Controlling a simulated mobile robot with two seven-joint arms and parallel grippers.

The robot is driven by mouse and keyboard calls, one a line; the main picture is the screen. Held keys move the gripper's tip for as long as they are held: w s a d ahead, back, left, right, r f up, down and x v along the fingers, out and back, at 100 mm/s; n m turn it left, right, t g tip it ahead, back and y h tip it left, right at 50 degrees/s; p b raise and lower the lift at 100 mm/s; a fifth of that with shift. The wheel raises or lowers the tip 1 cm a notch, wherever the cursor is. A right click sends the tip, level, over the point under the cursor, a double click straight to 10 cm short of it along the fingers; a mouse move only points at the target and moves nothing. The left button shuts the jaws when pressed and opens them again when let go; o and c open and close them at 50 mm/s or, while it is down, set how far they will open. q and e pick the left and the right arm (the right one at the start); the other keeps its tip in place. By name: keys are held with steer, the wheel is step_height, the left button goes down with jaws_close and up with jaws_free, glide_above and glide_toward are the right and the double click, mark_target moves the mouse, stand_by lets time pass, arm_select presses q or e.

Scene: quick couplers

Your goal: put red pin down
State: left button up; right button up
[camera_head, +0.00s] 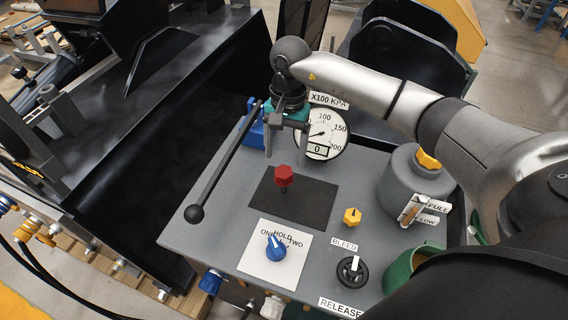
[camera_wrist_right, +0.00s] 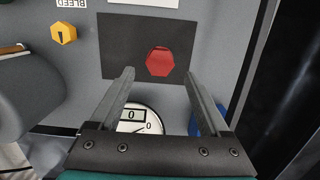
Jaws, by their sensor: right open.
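The red pin (camera_head: 283,177) has a hexagonal red head on a short dark stem. It stands upright on the dark rectangular mat (camera_head: 318,205) on the grey panel. My right gripper (camera_head: 286,148) is open just above and behind the pin in the head view, its fingers apart and not on it. In the right wrist view the red head (camera_wrist_right: 159,62) shows ahead of and between the open fingertips (camera_wrist_right: 158,76), and nothing is held. My left gripper is not in view.
A round pressure gauge (camera_head: 321,132) stands behind the mat. A black lever (camera_head: 226,163) runs along the left.

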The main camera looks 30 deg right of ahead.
step_height(320, 180, up, 6)
steer(key=shift+w+d+r, duration=0.2)
steer(key=shift+d+r, duration=0.05)
steer(key=shift+d, duration=0.05)
stand_by(1.5)
